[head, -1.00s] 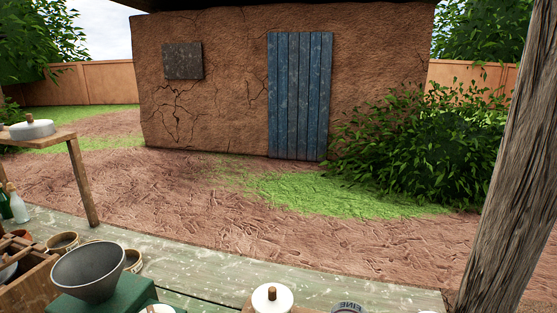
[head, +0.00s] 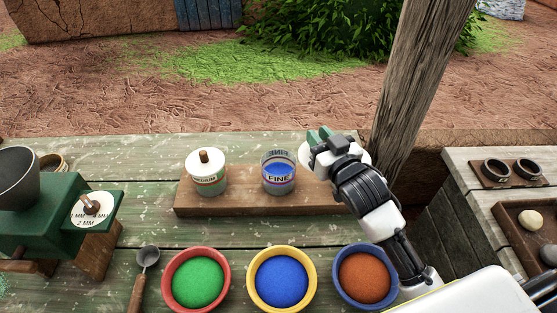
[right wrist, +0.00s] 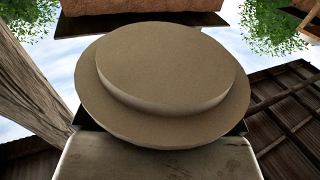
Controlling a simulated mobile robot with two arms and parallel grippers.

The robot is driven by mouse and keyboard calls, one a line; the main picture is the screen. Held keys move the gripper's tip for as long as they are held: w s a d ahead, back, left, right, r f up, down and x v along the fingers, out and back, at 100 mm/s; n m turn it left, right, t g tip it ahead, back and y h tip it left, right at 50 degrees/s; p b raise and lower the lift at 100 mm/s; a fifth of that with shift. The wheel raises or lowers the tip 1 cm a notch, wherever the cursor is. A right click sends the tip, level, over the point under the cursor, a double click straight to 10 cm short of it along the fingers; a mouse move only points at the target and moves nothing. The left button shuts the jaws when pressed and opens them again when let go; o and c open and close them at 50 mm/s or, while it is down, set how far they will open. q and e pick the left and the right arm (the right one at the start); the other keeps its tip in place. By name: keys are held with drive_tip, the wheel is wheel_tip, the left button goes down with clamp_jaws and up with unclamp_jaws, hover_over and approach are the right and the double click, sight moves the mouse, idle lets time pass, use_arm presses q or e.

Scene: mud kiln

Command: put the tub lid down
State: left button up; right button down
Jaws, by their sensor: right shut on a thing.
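The tub lid (right wrist: 165,75) is a pale round disc with a smaller raised disc on its underside, filling the right wrist view. In the head view its white edge (head: 305,147) shows around my right gripper (head: 322,138), which is shut on it and hides most of it. The lid appears to be over the right end of a wooden board; what lies under it is hidden. Left of it, a tub marked FINE (head: 279,180) stands open with blue powder inside. A tub marked MEDIUM (head: 207,180) wears a white lid with a wooden knob. My left gripper is not in view.
The wooden board (head: 240,205) lies on a green plank table. Bowls of green (head: 197,283), blue (head: 282,281) and orange-brown powder (head: 364,279) line the front, with a scoop (head: 146,262) beside them. A green mill (head: 55,215) stands left; a post (head: 415,85) rises behind right.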

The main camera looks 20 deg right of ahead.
drive_tip(key=shift+w+d+r, duration=0.55)
drive_tip(key=shift+w+r, duration=0.15)
drive_tip(key=shift+w, duration=0.05)
drive_tip(key=w+a+f+p, duration=0.2)
drive_tip(key=w+a+f, duration=0.6)
drive_tip(key=f, duration=0.2)
drive_tip(key=shift+w+f, duration=0.2)
drive_tip(key=shift+f, duration=0.15)
drive_tip(key=shift+f, duration=0.1)
drive_tip(key=c, duration=1)
unclamp_jaws()
